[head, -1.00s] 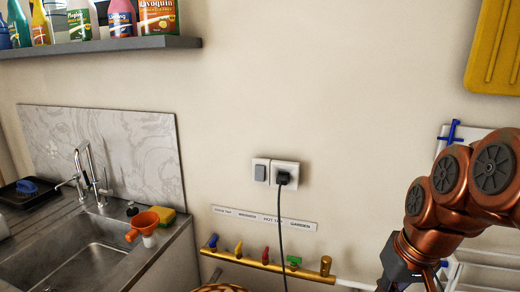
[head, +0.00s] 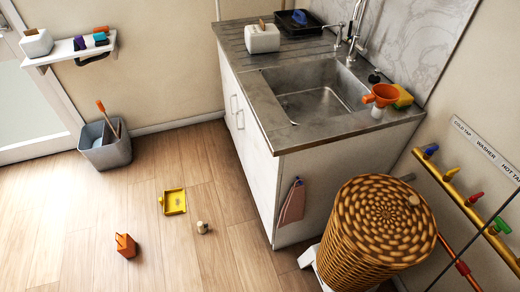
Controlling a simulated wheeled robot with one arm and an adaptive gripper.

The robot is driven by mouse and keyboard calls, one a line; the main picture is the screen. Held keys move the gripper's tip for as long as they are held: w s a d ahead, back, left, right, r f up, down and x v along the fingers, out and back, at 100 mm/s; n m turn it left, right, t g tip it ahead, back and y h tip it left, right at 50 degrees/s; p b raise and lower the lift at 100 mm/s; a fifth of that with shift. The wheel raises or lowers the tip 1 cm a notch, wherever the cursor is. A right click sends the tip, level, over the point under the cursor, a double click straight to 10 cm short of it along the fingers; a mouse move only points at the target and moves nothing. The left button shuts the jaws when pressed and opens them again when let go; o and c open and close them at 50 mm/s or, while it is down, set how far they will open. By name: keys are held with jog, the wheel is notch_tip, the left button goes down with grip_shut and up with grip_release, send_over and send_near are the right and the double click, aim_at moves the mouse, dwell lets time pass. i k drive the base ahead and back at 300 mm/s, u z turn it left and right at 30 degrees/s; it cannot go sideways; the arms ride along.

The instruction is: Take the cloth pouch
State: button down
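A flat pinkish cloth item (head: 292,202) hangs from a small hook on the side of the sink cabinet, left of the wicker basket. It may be the cloth pouch, but I cannot tell whether it is a pouch or a towel. A small orange object (head: 126,246) stands on the floor at the lower left; its material is unclear. My gripper is not in view.
A tall lidded wicker basket (head: 375,232) stands close to the cabinet (head: 240,120). A grey bucket (head: 108,152) stands by the wall. Floor (head: 195,265) is clear between.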

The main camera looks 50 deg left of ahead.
aim_at(126, 246)
jog(key=u, duration=0.85)
jog(key=k, duration=0.25)
jog(key=u, duration=2.65)
jog(key=i, duration=0.7)
jog(key=u, duration=1.1)
jog(key=i, duration=0.9)
jog(key=u, duration=0.15)
